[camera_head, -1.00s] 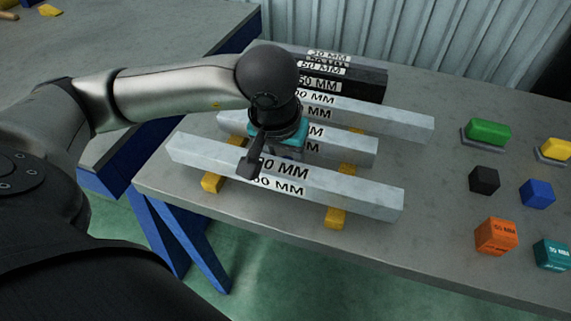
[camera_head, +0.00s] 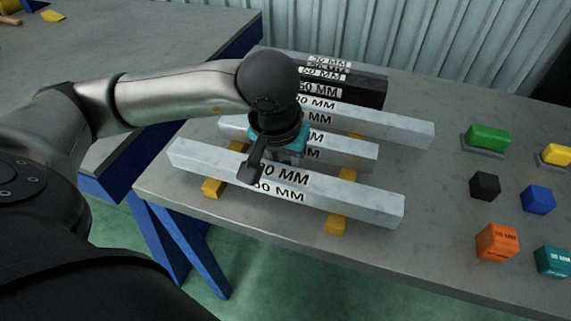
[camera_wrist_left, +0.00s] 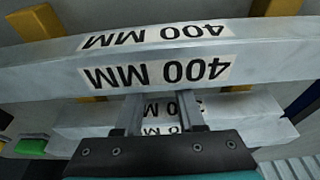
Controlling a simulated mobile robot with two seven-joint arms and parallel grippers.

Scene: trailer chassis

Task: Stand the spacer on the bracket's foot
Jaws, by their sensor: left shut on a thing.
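My left gripper (camera_head: 287,157) points down among the grey beams, beside the front beam (camera_head: 355,195). In the left wrist view its two fingers (camera_wrist_left: 162,112) stand a short gap apart across the labelled faces of the shorter middle beam (camera_wrist_left: 245,117). That beam also shows in the head view (camera_head: 355,151). The front beam, marked 400 MM, lies beyond the fingertips in the wrist view (camera_wrist_left: 270,65). I cannot tell which piece is the spacer or the bracket's foot. My right gripper is not in view.
Yellow supports (camera_head: 338,216) lie under the beams. A third grey beam (camera_head: 400,126) and dark beams (camera_head: 370,88) lie behind. Right are green (camera_head: 488,137), black (camera_head: 485,186), blue (camera_head: 538,199), orange (camera_head: 497,242) and teal (camera_head: 553,262) blocks. The bench between is clear.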

